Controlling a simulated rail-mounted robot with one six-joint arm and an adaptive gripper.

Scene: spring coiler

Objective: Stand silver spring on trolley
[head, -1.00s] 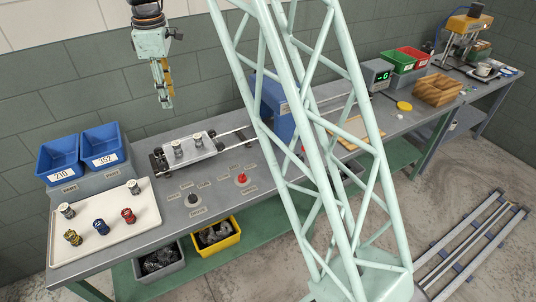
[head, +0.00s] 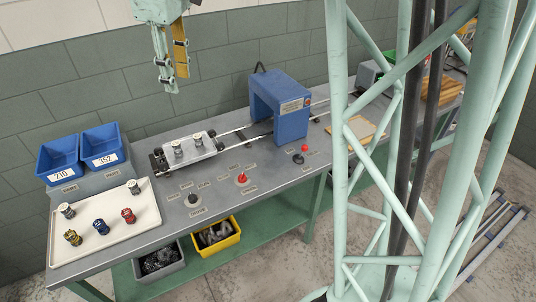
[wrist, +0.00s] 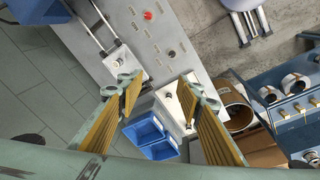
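The trolley (head: 190,158) is a pale plate on rails, with two silver springs (head: 178,149) (head: 197,139) upright on it. Two more silver springs (head: 66,210) (head: 134,187) stand on the white tray (head: 88,252) at left, with a yellow (head: 72,237), a blue (head: 100,227) and a red spring (head: 128,215). My gripper (head: 172,84) hangs above and behind the trolley, apart from it. In the wrist view my gripper (wrist: 160,88) has its fingers wide apart and nothing between them. The trolley (wrist: 126,60) and the tray (wrist: 172,88) show beyond the fingers.
Two blue bins (head: 58,160) (head: 103,146) stand behind the tray. A blue machine (head: 280,106) straddles the rails right of the trolley. Black (head: 192,199) and red (head: 242,178) knobs are at the bench front. Grey (head: 162,262) and yellow (head: 217,235) bins sit below.

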